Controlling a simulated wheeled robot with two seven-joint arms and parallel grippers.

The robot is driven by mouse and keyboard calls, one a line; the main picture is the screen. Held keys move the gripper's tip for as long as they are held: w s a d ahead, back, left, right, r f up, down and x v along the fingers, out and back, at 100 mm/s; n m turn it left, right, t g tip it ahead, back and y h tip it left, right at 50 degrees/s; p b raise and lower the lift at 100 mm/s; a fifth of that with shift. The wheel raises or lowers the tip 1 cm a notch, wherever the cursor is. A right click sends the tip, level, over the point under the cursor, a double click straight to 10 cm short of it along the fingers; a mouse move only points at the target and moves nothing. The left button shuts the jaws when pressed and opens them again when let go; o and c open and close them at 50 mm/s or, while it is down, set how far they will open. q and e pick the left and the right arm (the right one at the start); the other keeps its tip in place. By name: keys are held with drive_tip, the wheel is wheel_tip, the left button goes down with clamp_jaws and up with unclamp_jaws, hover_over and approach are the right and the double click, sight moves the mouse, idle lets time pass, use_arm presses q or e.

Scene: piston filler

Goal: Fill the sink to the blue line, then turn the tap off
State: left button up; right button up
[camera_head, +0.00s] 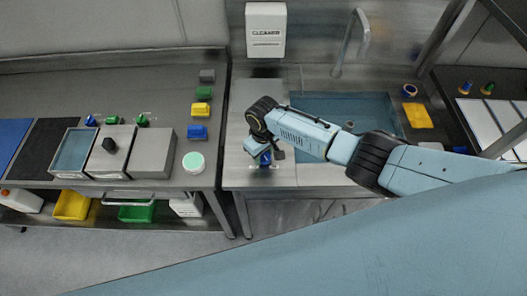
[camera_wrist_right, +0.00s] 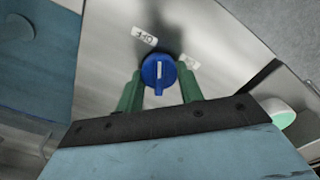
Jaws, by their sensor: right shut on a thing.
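The sink (camera_head: 345,105) is a blue-looking basin in the counter at centre right of the head view. I cannot make out its blue line or the water level. The curved metal tap (camera_head: 351,42) rises behind it. A round blue knob (camera_wrist_right: 159,72) with a white mark is on the counter's front left of the sink. My right gripper (camera_wrist_right: 158,88) has its green fingers on both sides of the knob, shut on it; in the head view the arm partly hides it. An "OFF" label (camera_wrist_right: 144,36) is beside the knob. My left gripper is not in view.
A cleaner dispenser (camera_head: 266,30) hangs on the back wall. A yellow sponge-like block (camera_head: 417,115) lies right of the sink. The left counter holds metal boxes (camera_head: 110,150), coloured blocks (camera_head: 197,132) and a pale green round pot (camera_head: 193,163). A gap separates the two counters.

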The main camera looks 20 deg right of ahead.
sight(263, 156)
drive_tip(key=shift+n, duration=1.7)
drive_tip(key=shift+r, duration=0.1)
drive_tip(key=o, duration=1)
wheel_tip(263, 156, up, 13)
drive_tip(key=p, duration=0.2)
drive_tip(key=shift+r, duration=0.15)
drive_tip(key=shift+s+a, duration=0.1)
